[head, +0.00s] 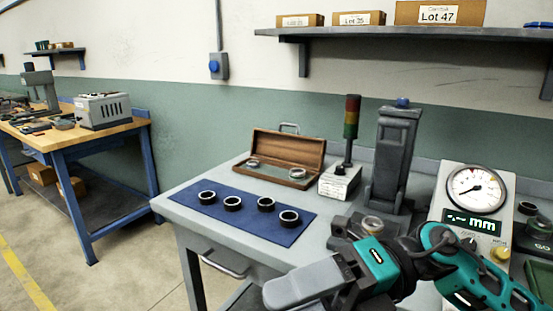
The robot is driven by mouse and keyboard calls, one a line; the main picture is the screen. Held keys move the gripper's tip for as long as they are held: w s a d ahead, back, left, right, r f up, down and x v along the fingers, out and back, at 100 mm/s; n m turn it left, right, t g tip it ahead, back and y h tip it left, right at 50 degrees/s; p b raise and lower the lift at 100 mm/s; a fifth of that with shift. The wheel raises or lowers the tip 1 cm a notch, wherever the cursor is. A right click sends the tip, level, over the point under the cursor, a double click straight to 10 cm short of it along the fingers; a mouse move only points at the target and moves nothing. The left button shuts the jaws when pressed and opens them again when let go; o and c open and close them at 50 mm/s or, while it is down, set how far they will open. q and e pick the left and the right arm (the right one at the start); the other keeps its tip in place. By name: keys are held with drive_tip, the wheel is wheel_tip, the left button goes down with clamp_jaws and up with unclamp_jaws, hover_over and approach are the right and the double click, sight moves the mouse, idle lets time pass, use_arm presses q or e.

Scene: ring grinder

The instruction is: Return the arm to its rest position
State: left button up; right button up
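My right arm, teal and black, comes in from the lower right. My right gripper (305,283) is at its end, a grey shape over the front edge of the grey bench (190,200), pointing left. I cannot tell whether its fingers are open or shut, and no held object shows. The arm partly hides a dark fixture (345,228) with a metal ring (373,224) on it, below the grey press column (395,150). My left gripper is not in view.
Several dark rings lie on a blue mat (240,218). An open wooden case (290,150) with two rings, a signal tower (351,130) and a dial gauge unit (476,190) stand on the bench. A shelf (400,32) hangs above.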

drive_tip(key=w+d+f+m+t+h, duration=0.2)
drive_tip(key=w+d+f+m+t, duration=0.3)
drive_tip(key=m+t, duration=0.85)
drive_tip(key=w+d+f+m+t+h, duration=0.25)
drive_tip(key=w+f+m+t, duration=0.55)
drive_tip(key=m, duration=0.9)
drive_tip(key=s+d+f+m+g+h, duration=0.1)
drive_tip(key=s+d+f+m+h, duration=0.2)
drive_tip(key=f, duration=0.4)
drive_tip(key=s+d+f+m+g+h+p, duration=0.1)
drive_tip(key=s+d+f+m+g+h, duration=0.1)
drive_tip(key=s+f, duration=0.4)
drive_tip(key=s+d+f+m+g+h, duration=0.2)
drive_tip(key=s+d+f+m+h, duration=0.1)
drive_tip(key=f, duration=0.6)
drive_tip(key=shift+s+d+m+h, duration=0.35)
drive_tip(key=shift+s+m+h, duration=0.5)
drive_tip(key=shift+s+m, duration=0.25)
drive_tip(key=shift+r, duration=0.1)
